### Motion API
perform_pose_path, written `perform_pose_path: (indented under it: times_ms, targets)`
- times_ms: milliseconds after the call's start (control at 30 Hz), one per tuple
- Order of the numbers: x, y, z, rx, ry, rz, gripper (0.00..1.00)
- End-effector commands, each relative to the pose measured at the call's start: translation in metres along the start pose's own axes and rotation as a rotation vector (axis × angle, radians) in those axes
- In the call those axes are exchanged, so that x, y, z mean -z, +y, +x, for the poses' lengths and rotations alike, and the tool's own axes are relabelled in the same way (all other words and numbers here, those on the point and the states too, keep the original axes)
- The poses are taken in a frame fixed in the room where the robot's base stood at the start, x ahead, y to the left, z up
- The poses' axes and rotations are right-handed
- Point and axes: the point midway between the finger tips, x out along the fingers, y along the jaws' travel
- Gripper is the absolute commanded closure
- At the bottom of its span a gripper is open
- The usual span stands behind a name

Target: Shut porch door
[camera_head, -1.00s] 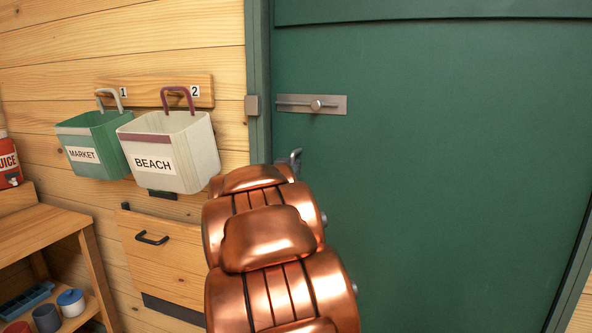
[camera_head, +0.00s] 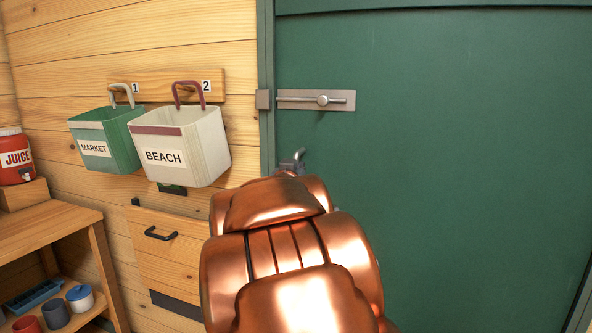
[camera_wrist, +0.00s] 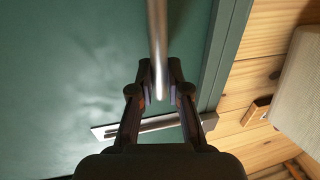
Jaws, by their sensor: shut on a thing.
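The green porch door (camera_head: 450,130) fills the right side of the head view, its left edge close to the green frame (camera_head: 266,50). A slide bolt (camera_head: 340,100) is on the door; its keeper (camera_head: 263,99) is on the frame, a small gap away. A metal lever handle (camera_head: 299,154) shows below the bolt, mostly hidden by my copper arm. In the wrist view the handle's metal bar (camera_wrist: 158,35) runs between the fingers of my gripper (camera_wrist: 159,85), which is shut on it. The bolt also shows there (camera_wrist: 150,127).
A green MARKET bin (camera_head: 108,140) and a white BEACH bin (camera_head: 180,148) hang on the wooden wall left of the door. Below is a wooden drawer front (camera_head: 165,255). A shelf unit (camera_head: 50,230) with a red juice dispenser (camera_head: 14,158) stands far left.

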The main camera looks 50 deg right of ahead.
Motion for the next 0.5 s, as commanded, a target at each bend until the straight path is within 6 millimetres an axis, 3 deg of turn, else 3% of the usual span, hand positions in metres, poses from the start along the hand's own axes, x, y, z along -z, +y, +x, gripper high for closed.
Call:
perform_pose_path:
  times_ms: [67, 100, 300, 500]
  targets:
    - [-0.0015, -0.0016, -0.0002, 0.005, -0.004, 0.0, 1.0]
    - [-0.002, -0.0016, -0.0001, 0.005, -0.005, 0.0, 0.81]
    - [-0.0033, -0.0005, 0.0007, 0.002, -0.007, 0.0, 0.61]
    - [-0.0039, -0.0001, 0.0009, 0.001, -0.007, 0.0, 0.59]
